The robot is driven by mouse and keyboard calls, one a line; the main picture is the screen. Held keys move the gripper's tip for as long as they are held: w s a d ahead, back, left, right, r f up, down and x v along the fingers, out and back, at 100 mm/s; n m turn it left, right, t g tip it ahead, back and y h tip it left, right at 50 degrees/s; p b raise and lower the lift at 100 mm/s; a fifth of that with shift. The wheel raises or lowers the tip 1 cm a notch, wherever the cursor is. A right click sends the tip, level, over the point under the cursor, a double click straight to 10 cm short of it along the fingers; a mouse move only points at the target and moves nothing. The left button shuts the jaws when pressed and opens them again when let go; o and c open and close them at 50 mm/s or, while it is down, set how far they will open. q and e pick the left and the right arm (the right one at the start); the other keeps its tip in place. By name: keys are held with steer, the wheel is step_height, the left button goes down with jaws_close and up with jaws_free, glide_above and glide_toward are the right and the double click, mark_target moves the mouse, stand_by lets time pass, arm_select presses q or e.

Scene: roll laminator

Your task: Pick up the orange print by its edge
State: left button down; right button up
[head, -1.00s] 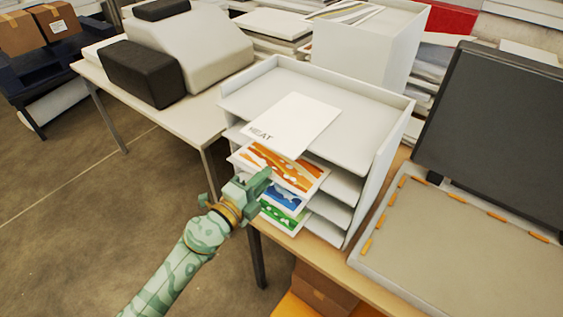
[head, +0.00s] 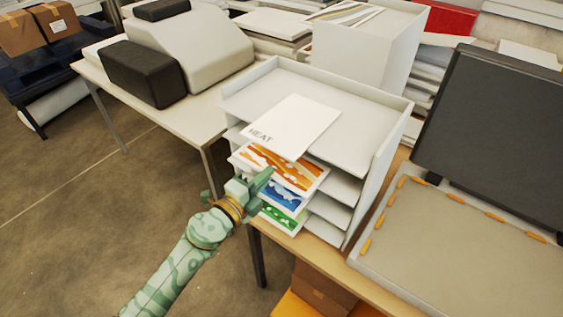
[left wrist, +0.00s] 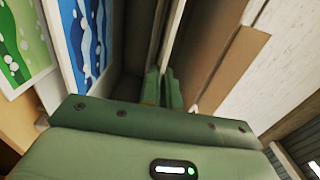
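The orange print (head: 284,164) sticks out of the white tray rack (head: 374,172), just under the top shelf. Below it are a blue print (head: 287,192) and a green print (head: 277,215). My left gripper (head: 266,181) is at the front edge of the orange print and hides part of it. In the left wrist view its fingers (left wrist: 163,90) look close together, near a thin surface seen almost edge-on. I cannot tell whether they grip it. The blue print (left wrist: 88,42) and green print (left wrist: 24,45) also show there. My right gripper is not in view.
A white sheet marked HEAT (head: 293,125) lies on the top shelf and overhangs its front, above the orange print. A dark-lidded machine (head: 498,130) stands right of the rack. Open floor (head: 90,215) lies to the left.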

arm_select(q)
steer(key=b+v, duration=0.2)
steer(key=v, duration=1.4)
steer(key=shift+r, duration=0.2)
